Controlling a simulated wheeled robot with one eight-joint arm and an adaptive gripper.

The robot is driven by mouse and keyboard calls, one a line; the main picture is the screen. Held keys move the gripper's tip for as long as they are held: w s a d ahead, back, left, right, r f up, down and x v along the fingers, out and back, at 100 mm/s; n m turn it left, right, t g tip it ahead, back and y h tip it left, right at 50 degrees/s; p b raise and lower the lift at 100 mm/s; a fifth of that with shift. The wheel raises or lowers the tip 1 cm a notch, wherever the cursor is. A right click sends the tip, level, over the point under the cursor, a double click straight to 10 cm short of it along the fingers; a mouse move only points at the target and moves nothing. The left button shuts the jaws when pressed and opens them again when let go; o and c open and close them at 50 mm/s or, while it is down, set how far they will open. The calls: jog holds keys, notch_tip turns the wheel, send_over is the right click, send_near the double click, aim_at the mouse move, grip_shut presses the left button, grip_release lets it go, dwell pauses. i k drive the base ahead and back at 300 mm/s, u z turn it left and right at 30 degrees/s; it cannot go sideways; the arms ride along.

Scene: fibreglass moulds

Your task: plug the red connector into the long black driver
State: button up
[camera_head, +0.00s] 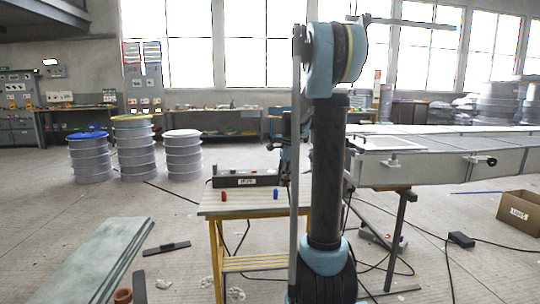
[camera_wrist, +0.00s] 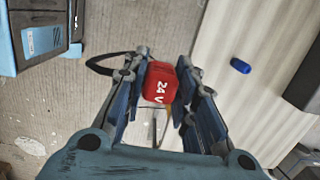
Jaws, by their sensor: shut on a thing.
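The red connector (camera_wrist: 160,82) is a small block with white "24 V" lettering. In the wrist view it sits between the two blue-lined fingers of my gripper (camera_wrist: 164,72), which is shut on it. A black cable loops out to the left beside the fingers. The long black driver (camera_head: 246,180) lies along the back of the small work table in the head view, with a white label on its front. My gripper is mostly hidden behind my arm in the head view. The plug end of the connector and the driver's socket cannot be made out.
The work table (camera_head: 240,207) has yellow legs. A conveyor (camera_head: 440,160) is at right; grey-green boards (camera_head: 95,262) lie at left.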

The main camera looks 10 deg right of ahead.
aim_at(244, 177)
jog(key=i, duration=1.35)
